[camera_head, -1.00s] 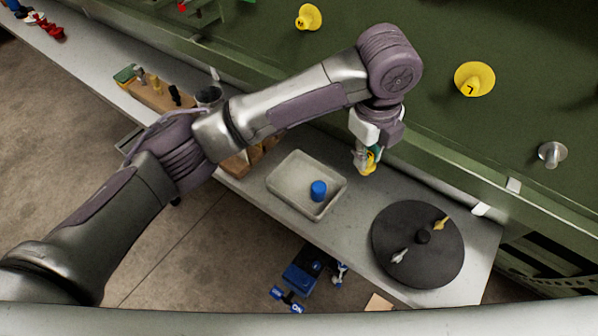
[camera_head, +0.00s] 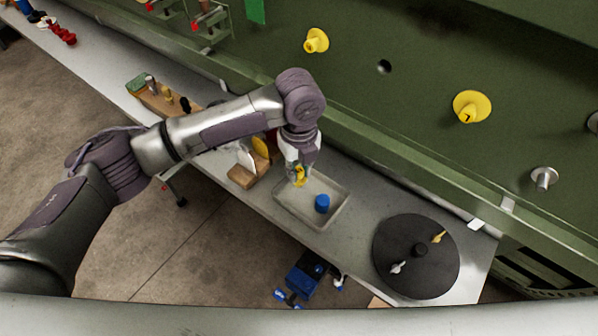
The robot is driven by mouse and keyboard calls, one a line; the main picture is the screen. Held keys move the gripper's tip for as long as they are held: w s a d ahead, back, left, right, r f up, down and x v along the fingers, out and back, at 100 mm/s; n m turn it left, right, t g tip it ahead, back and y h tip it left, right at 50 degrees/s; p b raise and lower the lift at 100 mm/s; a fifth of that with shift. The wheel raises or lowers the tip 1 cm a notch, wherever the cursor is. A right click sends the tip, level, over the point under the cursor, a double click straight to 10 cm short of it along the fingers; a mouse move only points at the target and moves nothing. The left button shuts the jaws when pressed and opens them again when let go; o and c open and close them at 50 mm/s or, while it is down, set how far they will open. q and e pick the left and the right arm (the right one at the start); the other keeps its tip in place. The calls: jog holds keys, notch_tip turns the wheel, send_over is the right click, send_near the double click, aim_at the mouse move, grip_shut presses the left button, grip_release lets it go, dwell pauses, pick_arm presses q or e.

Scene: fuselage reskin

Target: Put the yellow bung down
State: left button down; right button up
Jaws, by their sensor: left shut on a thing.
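My left gripper (camera_head: 299,172) is shut on a yellow bung (camera_head: 300,178). It holds the bung over the upper left part of a shallow grey tray (camera_head: 335,220); I cannot tell how high above the tray floor. The gripper hides part of the bung. A blue cylinder (camera_head: 322,204) stands in the tray, to the right of the held bung. Two other yellow bungs sit on the green panel, one at upper centre (camera_head: 316,41) and one at the right (camera_head: 471,107). My right gripper is not in view.
A black round turntable (camera_head: 400,240) with small fittings stands right of the tray on the grey bench (camera_head: 352,255). Wooden blocks (camera_head: 243,178) with tools stand left of the tray. The green panel (camera_head: 420,150) rises behind, with an open hole (camera_head: 384,66) and a metal pin (camera_head: 544,177).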

aim_at(299, 171)
pick_arm(q)
notch_tip(299, 171, down, 2)
jog(key=shift+f+p, duration=0.2)
jog(key=shift+p, duration=0.25)
jog(key=shift+f, duration=0.35)
jog(key=c, duration=1)
grip_release()
jog(key=shift+r+b, duration=0.35)
jog(key=shift+r, duration=0.2)
notch_tip(299, 171, up, 11)
jog(key=b, duration=0.3)
